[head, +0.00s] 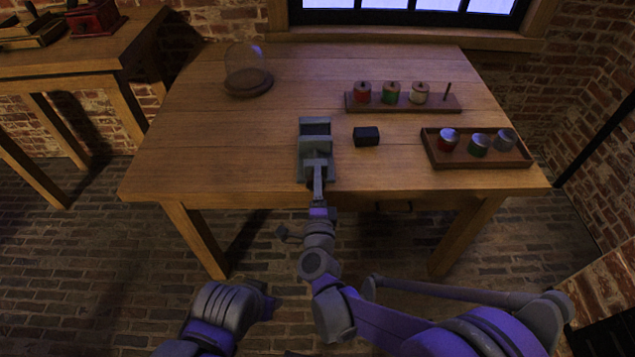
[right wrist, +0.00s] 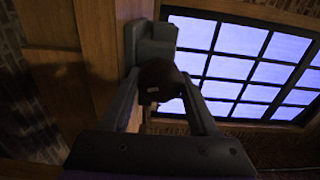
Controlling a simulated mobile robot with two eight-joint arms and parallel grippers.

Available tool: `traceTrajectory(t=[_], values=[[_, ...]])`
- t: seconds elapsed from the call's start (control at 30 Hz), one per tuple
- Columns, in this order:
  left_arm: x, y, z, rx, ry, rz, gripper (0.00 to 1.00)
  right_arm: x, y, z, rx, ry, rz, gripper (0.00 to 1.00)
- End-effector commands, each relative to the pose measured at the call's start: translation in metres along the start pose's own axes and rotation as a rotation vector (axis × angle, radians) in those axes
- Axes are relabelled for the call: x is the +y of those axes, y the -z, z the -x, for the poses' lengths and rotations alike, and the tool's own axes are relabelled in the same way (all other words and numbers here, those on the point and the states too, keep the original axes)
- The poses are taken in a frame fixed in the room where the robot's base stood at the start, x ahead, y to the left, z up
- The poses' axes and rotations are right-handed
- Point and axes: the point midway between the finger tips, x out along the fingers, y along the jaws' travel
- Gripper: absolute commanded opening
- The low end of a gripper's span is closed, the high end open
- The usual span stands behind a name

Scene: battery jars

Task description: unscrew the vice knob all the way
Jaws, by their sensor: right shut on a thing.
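The grey vice (head: 315,143) stands at the front edge of the wooden table, left of the table's middle. My right gripper (head: 318,180) reaches up to the vice's front from below the table edge. In the right wrist view, the fingers of my right gripper (right wrist: 162,98) are shut on the dark round vice knob (right wrist: 161,75), one finger on each side. Part of the grey vice (right wrist: 153,42) shows behind the knob. In the head view the knob is hidden by my gripper. Part of my left arm shows at the bottom, but its gripper does not.
A small black block (head: 366,136) lies right of the vice. A rack (head: 375,104) with several jars and a peg stands behind it. A tray (head: 480,163) with jars is at the right. A glass dome (head: 247,68) stands at the back left. The table's left front is clear.

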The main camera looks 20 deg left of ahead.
Motion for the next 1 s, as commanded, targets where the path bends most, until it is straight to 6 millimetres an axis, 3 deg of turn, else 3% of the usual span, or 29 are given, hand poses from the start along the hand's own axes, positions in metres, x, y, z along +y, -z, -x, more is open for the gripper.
traceTrajectory(t=[1.0], values=[[0.0,-0.0002,-0.0008,0.0,0.0,0.0,0.5,-0.0038,-0.0019,0.0002,0.0,0.0,0.963,0.05]])
